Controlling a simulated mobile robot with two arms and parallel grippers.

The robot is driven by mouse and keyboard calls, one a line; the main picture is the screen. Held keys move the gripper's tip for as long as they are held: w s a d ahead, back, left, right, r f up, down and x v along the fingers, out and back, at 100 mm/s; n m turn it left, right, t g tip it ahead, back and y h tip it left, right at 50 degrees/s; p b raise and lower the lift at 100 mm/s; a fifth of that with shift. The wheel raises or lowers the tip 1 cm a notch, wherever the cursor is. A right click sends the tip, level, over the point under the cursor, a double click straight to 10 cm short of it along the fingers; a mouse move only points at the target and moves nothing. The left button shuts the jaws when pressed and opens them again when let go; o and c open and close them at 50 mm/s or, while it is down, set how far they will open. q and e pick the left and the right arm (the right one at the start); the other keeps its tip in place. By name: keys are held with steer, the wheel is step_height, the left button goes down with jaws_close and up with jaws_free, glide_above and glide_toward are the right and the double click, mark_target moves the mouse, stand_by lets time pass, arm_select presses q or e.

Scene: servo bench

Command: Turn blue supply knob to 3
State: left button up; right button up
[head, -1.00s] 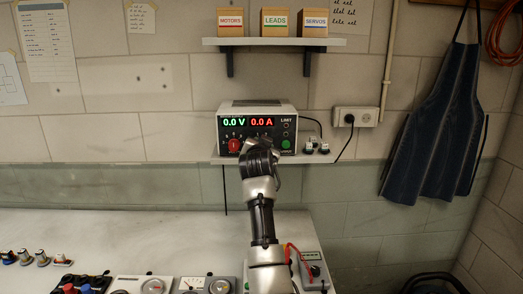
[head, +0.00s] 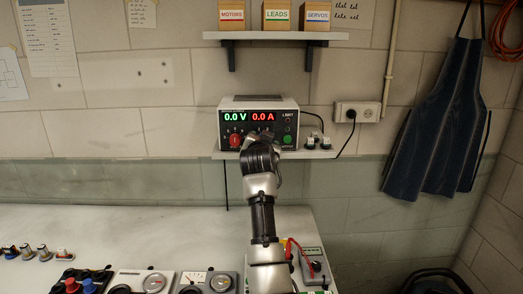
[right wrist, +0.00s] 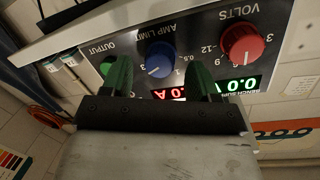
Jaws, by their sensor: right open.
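The bench supply (head: 258,104) stands on a wall shelf, its display showing 0.0 V and 0.0 A. My right gripper (head: 263,140) is in front of its lower face, covering the blue knob in the head view. In the right wrist view, which is turned over, the blue knob (right wrist: 160,58) shows under AMP LIMIT, with a white pointer mark on its lower edge. My right gripper (right wrist: 160,75) is open, its two dark green fingers on either side of the blue knob. Contact cannot be told. My left gripper is not in view.
The red VOLTS knob (right wrist: 242,42) is beside the blue knob; it also shows in the head view (head: 235,140). A green OUTPUT button (right wrist: 105,67) is on the other side. Small plugs (head: 318,142) sit right of the supply. Meters and knobs lie on the bench below.

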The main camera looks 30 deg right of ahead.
steer(key=f+b+v, duration=0.1)
steer(key=b+v, duration=0.1)
steer(key=v, duration=0.7)
steer(key=shift+s+a+r+b, duration=0.25)
steer(key=shift+s+r+b, duration=0.15)
steer(key=shift+r, duration=0.1)
steer(key=shift+w, duration=0.1)
